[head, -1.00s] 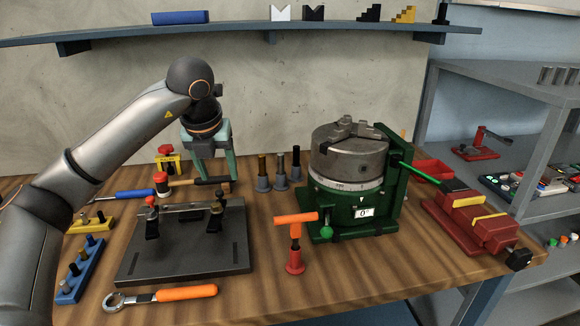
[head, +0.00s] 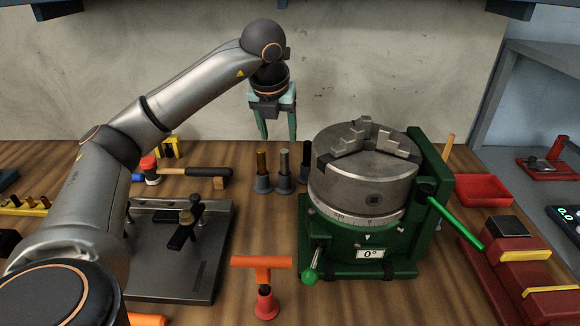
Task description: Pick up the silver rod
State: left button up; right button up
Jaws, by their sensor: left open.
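Three upright rods stand in grey holders at the back middle of the bench in the head view. My right gripper is not in view.
The green rotary table with its grey chuck (head: 366,165) stands close to the right of the rods. A hammer (head: 195,173) lies to their left, behind a dark fixture plate (head: 205,255). An orange-handled tool (head: 263,270) stands in front.

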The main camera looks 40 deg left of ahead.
aim_at(284, 153)
pick_arm(q)
jog(key=x, duration=0.5)
jog(key=shift+s, duration=0.1)
jog(key=shift+d+x, duration=0.15)
jog(key=shift+x, duration=1.15)
jog(key=shift+d+x, duration=0.15)
jog(key=shift+x, duration=1.2)
grip_shut()
